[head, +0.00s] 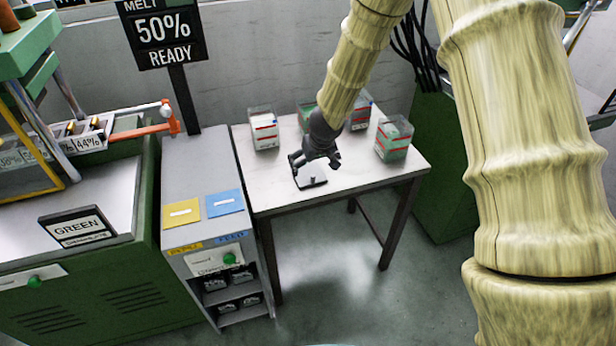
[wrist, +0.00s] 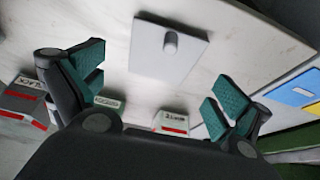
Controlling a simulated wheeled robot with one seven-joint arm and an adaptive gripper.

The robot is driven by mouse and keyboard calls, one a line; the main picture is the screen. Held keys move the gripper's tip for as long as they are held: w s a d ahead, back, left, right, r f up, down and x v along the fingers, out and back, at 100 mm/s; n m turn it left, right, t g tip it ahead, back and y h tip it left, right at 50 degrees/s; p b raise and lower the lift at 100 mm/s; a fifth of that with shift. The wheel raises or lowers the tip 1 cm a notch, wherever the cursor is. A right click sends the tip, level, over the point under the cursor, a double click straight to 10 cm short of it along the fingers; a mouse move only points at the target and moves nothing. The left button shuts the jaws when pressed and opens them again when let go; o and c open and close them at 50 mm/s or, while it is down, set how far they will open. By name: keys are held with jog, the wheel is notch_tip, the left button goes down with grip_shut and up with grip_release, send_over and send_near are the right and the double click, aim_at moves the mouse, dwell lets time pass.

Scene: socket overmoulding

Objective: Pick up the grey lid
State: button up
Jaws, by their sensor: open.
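The grey lid (wrist: 165,58) is a flat square plate with a small round knob (wrist: 171,43) on top. It lies on the white table (head: 279,186), and in the head view the lid (head: 312,181) shows just below my gripper. My gripper (head: 315,163) is over the table. In the wrist view my gripper (wrist: 158,88) is open, with green-padded fingers spread wide to either side and nothing between them. The lid lies ahead of the fingertips, apart from them. How high the fingers are above it is hard to tell.
Clear boxes stand on the table: one with white contents (head: 263,130) at left, one with green contents (head: 393,140) at right, others behind my gripper. A grey cabinet (head: 190,160) with yellow (head: 183,212) and blue (head: 225,202) pads adjoins the table's left. The table's front is clear.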

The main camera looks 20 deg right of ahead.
aim_at(309, 174)
jog(key=shift+b+x, duration=0.85)
jog(key=shift+x, duration=1.8)
jog(key=shift+s+a, duration=0.1)
jog(key=shift+s, duration=0.1)
jog(key=shift+c, duration=0.4)
jog(key=c, duration=0.7)
